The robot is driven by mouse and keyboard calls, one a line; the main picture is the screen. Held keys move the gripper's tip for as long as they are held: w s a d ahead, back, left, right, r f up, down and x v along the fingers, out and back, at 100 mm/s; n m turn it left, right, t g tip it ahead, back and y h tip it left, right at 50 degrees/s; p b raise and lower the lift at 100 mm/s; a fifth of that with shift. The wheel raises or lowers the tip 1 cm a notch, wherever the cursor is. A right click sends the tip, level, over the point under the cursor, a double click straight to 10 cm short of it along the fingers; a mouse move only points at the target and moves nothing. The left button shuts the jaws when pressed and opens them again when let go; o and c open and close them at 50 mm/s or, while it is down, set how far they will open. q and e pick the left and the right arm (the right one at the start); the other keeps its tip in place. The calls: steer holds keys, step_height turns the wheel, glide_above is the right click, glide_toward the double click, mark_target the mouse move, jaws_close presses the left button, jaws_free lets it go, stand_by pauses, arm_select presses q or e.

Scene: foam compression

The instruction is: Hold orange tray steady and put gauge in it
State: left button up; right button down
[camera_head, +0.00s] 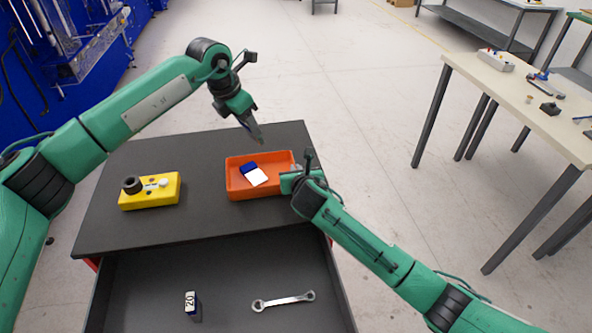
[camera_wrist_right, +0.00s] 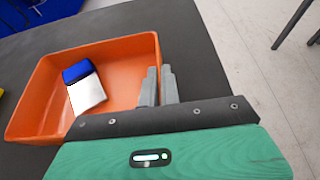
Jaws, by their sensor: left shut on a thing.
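The orange tray (camera_head: 238,190) sits on the dark cabinet top; its inside also shows in the right wrist view (camera_wrist_right: 35,115). A blue and white block (camera_head: 254,174) lies in it at a slant, and the right wrist view shows it clear of the walls (camera_wrist_right: 86,92). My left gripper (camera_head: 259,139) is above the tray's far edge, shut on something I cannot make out. My right gripper (camera_wrist_right: 159,86) is at the tray's right wall, its fingers close together at the rim; whether they pinch it I cannot tell. I cannot tell which object is the gauge.
A yellow block (camera_head: 150,193) with a dark knob stands left of the tray. A pale workbench (camera_head: 500,95) stands apart at right.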

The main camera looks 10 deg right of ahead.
arm_select(q)
steer(key=shift+f, duration=5.25)
steer(key=o, duration=1.3)
steer(key=v, duration=1.2)
arm_select(e)
steer(key=c, duration=1.6)
jaws_free()
steer(key=shift+o, duration=0.2)
steer(key=shift+s, duration=0.1)
